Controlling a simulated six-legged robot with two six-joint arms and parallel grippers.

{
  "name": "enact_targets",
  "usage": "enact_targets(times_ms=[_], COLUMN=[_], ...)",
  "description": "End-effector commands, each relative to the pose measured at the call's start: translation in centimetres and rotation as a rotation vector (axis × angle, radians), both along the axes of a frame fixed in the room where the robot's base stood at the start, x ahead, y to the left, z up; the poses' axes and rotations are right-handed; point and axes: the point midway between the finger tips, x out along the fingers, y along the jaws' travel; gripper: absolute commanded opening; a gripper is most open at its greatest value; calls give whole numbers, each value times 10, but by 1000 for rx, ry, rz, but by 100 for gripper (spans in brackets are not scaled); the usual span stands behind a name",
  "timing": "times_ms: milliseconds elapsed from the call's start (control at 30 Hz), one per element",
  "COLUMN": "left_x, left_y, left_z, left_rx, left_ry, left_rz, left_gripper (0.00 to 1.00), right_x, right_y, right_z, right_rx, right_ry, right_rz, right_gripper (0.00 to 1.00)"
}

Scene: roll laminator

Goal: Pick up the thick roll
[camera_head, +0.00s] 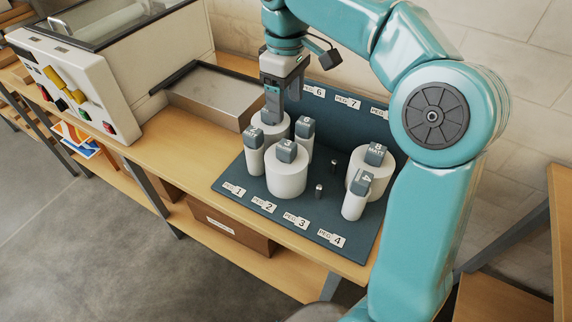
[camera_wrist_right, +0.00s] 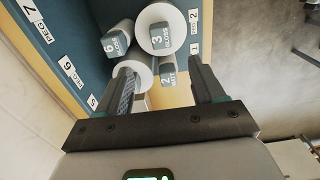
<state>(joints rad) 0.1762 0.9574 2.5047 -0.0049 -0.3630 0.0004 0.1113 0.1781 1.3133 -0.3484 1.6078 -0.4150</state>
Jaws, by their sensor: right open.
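Several white rolls with grey labelled caps stand upright on a dark blue pegboard (camera_head: 232,185). Three look thick: the roll marked 3 (camera_head: 287,181), the roll marked 8 (camera_head: 361,184) at the right, and a back-left roll (camera_head: 265,129) partly hidden by my gripper. My right gripper (camera_head: 273,112) is directed down over this back-left roll, with a finger at its top. In the wrist view, the open jaws (camera_wrist_right: 167,90) show the left finger in front of this roll (camera_wrist_right: 134,69); its cap is hidden. The roll marked 2 (camera_wrist_right: 169,75) appears between the fingers. My left gripper is out of view.
Thinner rolls stand close by, at the left (camera_head: 254,158), behind roll 3 (camera_head: 305,148), and at the front right (camera_head: 354,205). Two bare pegs (camera_head: 319,191) stand mid-board. A metal tray (camera_head: 215,96) and the laminator (camera_head: 80,75) are at the left.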

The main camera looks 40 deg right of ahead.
Motion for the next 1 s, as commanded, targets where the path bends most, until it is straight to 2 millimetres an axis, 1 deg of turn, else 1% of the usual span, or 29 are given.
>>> enact_targets(times_ms=[33,100,200,300,533,700,800,900,1000], left_x=[0,0,0,0,0,0,0,0,0], left_y=[0,0,0,0,0,0,0,0,0], left_z=[-5,-7,-10,-10,-10,-8,-8,-8,-8], left_rx=[0,0,0,0,0,0,0,0,0], left_ry=[0,0,0,0,0,0,0,0,0], left_rz=[0,0,0,0,0,0,0,0,0], left_gripper=[83,83,83,83,83,83,83,83,83], right_x=[-2,-3,-3,-2,0,0,1,2,2], right_y=[1,1,2,2,0,-2,-3,-3,-3], right_z=[-15,-32,-53,-68,-86,-115,-126,-130,-130], right_rx=[1,1,1,1,0,2,1,1,0], right_ry=[4,3,3,1,2,4,1,0,-1], right_rz=[-1,-2,-1,-1,-1,-1,-2,-2,-2], right_gripper=[68,68,68,68,68,68,68,68,68])
